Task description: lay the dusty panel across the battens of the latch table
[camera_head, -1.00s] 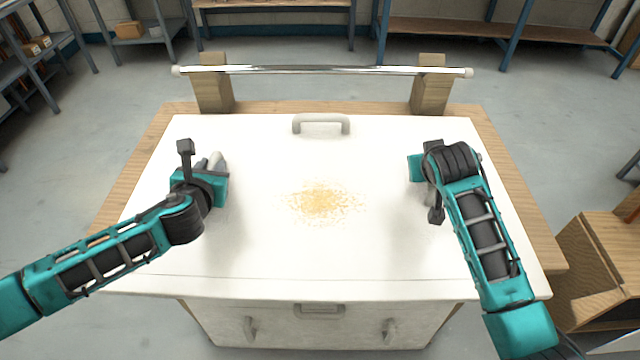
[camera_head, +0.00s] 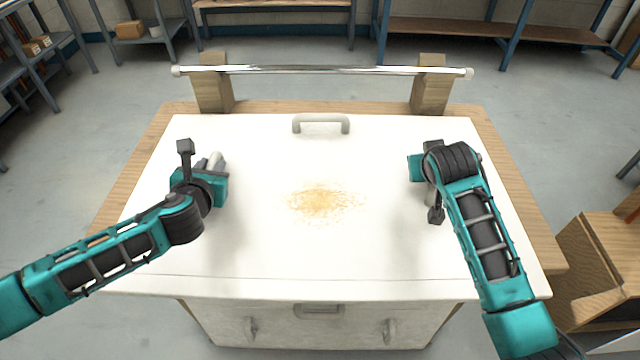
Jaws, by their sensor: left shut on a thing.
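The dusty panel (camera_head: 320,255) is a wide white sheet in the middle of the head view, with a patch of yellow-orange dust (camera_head: 325,202) near its centre and a grey handle (camera_head: 320,124) near its far edge. My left gripper (camera_head: 213,163) is at the panel's left side, shut on a grey part there that appears to be a panel grip. My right gripper (camera_head: 430,197) is over the right side, mostly hidden by its own wrist, so its jaws cannot be read. The wooden latch table (camera_head: 520,232) shows around the panel. Its battens are hidden.
A chrome bar (camera_head: 325,70) runs across two wooden posts (camera_head: 430,88) behind the panel. A white front with handles (camera_head: 318,328) shows below the near edge. A wooden crate (camera_head: 590,265) stands at the right. Shelves and benches line the back, with clear floor between.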

